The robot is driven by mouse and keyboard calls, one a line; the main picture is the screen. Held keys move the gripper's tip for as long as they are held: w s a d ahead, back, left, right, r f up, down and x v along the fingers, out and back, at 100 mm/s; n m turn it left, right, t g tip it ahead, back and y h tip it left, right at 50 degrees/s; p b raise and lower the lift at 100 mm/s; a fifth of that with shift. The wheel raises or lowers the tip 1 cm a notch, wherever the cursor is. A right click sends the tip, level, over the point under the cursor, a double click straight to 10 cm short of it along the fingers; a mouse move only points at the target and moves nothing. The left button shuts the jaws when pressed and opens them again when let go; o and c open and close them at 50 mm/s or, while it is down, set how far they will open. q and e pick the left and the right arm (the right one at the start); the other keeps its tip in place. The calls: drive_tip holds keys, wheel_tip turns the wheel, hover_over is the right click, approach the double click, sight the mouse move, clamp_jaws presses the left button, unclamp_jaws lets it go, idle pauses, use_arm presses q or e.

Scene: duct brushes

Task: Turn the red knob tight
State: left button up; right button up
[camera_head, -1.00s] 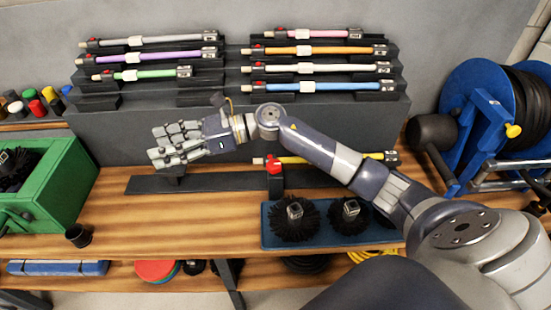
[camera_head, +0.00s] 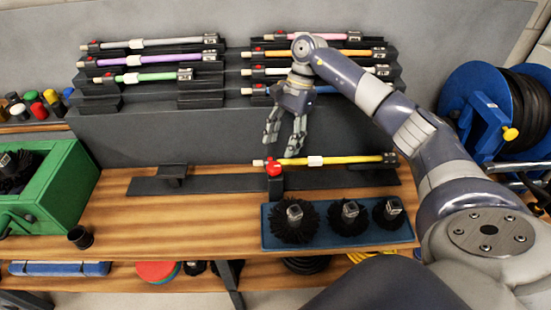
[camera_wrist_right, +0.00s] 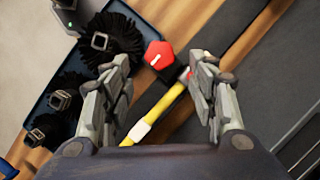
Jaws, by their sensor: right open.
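The red knob (camera_head: 274,168) sits on a black clamp at the left part of a yellow rod (camera_head: 345,160), which lies level over a long black base on the bench. In the right wrist view the red knob (camera_wrist_right: 159,54) shows its faceted top, ahead of and between the fingers. My right gripper (camera_head: 284,146) is open and empty, pointing down just above the knob and the rod's left end; it also shows in the right wrist view (camera_wrist_right: 160,85). It does not appear to touch the knob. My left gripper is not in view.
A blue tray (camera_head: 270,241) with black round brushes stands in front of the rod. A dark rack (camera_head: 150,138) behind holds several coloured rods. A green box (camera_head: 75,190) and a small black cup (camera_head: 80,237) are at left. A blue hose reel (camera_head: 478,122) is at right.

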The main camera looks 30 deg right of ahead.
sight(274, 166)
drive_tip(key=p+x, duration=0.1)
drive_tip(key=x, duration=0.4)
drive_tip(key=shift+s+a+f+p, duration=0.1)
drive_tip(key=shift+a+f+p, duration=0.15)
drive_tip(key=shift+p, duration=0.1)
drive_tip(key=shift+a+f, duration=0.15)
drive_tip(key=shift+f, duration=0.45)
drive_tip(key=c, duration=1)
